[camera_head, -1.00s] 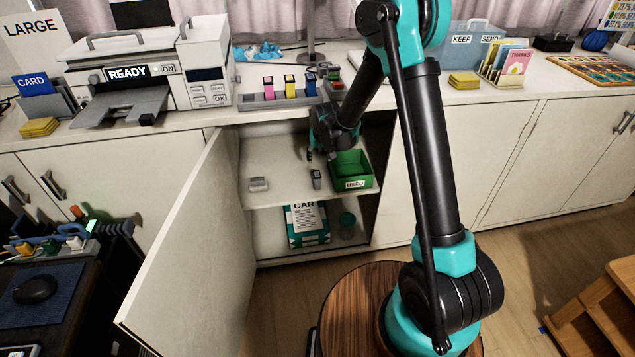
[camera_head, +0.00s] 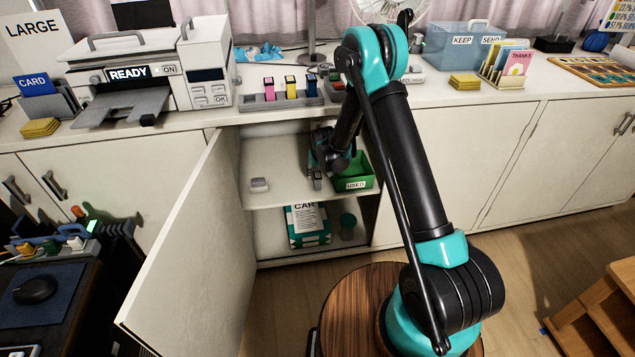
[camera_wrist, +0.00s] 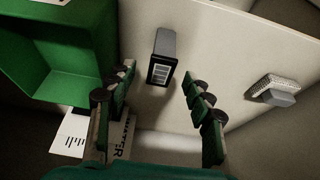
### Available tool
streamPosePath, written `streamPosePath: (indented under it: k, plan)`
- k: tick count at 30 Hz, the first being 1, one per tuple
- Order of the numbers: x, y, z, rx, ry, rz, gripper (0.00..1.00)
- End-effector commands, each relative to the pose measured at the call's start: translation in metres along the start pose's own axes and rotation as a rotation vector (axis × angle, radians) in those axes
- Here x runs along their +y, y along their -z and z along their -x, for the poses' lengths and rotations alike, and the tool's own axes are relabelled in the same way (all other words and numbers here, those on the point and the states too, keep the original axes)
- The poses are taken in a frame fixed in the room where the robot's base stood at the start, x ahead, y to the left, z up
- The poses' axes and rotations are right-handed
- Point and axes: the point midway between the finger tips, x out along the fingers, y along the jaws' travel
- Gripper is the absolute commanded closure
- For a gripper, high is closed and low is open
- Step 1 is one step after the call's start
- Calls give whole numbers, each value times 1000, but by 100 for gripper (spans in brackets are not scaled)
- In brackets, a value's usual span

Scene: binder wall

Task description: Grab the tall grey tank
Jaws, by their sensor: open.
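The tall grey tank (camera_wrist: 163,53) stands on the upper cabinet shelf, with a dark framed face toward the wrist camera. In the head view the tank (camera_head: 317,183) is mostly hidden by my gripper (camera_head: 318,168), which is inside the open cabinet. In the wrist view my gripper (camera_wrist: 158,84) is open, with one green-padded finger at the left and one at the right. The tank lies ahead between the fingers' lines, with gaps on both sides. I see no contact.
A green bin (camera_head: 355,183) marked USED stands close to the right of the tank. The open cabinet door (camera_head: 190,250) bounds the left. A teal-and-white box (camera_head: 308,226) stands below the shelf.

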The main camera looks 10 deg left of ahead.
Motion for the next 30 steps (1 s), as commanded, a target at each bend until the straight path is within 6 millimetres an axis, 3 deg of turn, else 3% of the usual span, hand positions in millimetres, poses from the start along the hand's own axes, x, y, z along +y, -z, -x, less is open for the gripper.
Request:
streamPosePath:
  k: [10,21,30]
  plan:
    - [-1,-4,-42,0,0,0,48]
    - [-1,-4,-49,0,0,0,50]
    - [-1,-4,-48,0,0,0,87]
